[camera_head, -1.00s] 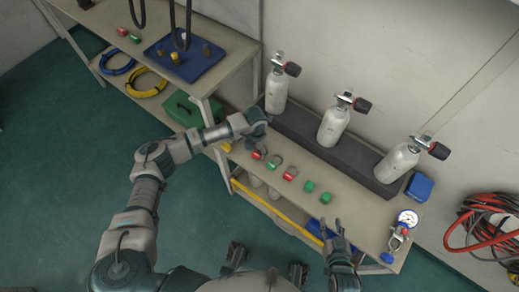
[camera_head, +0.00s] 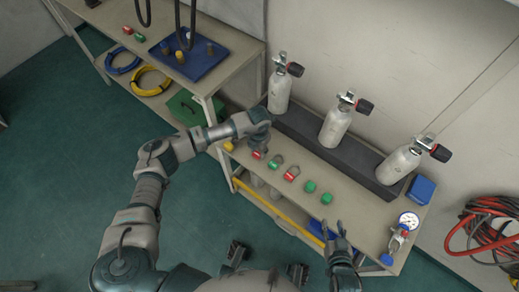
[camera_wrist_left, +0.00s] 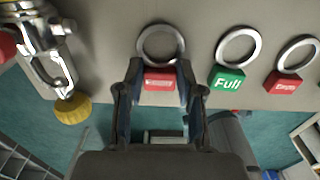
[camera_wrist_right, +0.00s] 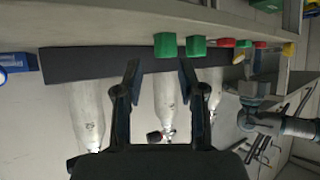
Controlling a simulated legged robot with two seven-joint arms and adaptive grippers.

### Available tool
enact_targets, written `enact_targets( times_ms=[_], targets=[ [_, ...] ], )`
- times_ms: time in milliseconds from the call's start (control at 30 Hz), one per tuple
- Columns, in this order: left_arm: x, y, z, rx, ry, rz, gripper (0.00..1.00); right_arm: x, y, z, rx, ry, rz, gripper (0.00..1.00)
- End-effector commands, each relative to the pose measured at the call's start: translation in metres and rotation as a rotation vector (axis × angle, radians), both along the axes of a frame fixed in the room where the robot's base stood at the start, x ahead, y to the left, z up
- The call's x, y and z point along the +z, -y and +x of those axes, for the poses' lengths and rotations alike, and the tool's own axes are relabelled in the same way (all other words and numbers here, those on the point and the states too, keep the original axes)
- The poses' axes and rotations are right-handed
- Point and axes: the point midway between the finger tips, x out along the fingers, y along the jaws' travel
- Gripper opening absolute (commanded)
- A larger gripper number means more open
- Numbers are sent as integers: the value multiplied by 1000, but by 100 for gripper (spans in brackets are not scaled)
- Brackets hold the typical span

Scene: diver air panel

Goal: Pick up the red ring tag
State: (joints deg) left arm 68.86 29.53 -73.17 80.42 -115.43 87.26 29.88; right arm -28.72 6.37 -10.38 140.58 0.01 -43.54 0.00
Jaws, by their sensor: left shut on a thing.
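The red ring tag (camera_wrist_left: 160,79) has a metal ring and lies on the bench top near its front edge. In the left wrist view it sits between the two fingers of my left gripper (camera_wrist_left: 157,97), which is shut on it. In the head view my left gripper (camera_head: 259,147) points down over this tag (camera_head: 257,155) at the bench's left part. A second red ring tag (camera_wrist_left: 284,83) lies further right, beyond a green "Full" ring tag (camera_wrist_left: 228,79). My right gripper (camera_wrist_right: 160,78) is open and empty, near the bench's front edge in the head view (camera_head: 337,236).
Grey-white cylinders (camera_head: 335,128) stand along the back of the bench. Two green blocks (camera_head: 319,192) lie to the right of the tags. A pressure gauge (camera_head: 408,221) stands at the right end. A yellow knob with metal fittings (camera_wrist_left: 72,108) is left of the held tag.

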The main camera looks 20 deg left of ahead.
Motion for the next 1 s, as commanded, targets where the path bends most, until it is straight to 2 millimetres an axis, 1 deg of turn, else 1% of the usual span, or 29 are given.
enact_targets(
  times_ms=[33,167,200,367,600,700,833,1000],
  targets=[
    [7,0,1,-1,3,0,8,-3,3,-6,0,-29,-11,40],
    [27,1,1,-1,8,-2,8,-10,8,-18,-4,-110,-32,40],
    [34,1,1,-1,8,-4,8,-13,10,-22,-6,-142,-42,40],
    [36,30,-20,-6,7,-5,8,-23,17,-39,-11,-252,-69,40],
    [43,83,-59,-7,7,-7,8,-35,28,-71,-20,-433,-111,40],
    [44,102,-73,-6,6,-7,8,-38,32,-82,-23,-488,-125,40],
    [45,119,-86,-5,7,-5,8,-41,35,-91,-25,-535,-135,40],
    [46,128,-93,-2,6,-5,8,-43,37,-96,-26,-563,-141,40]
  ],
)
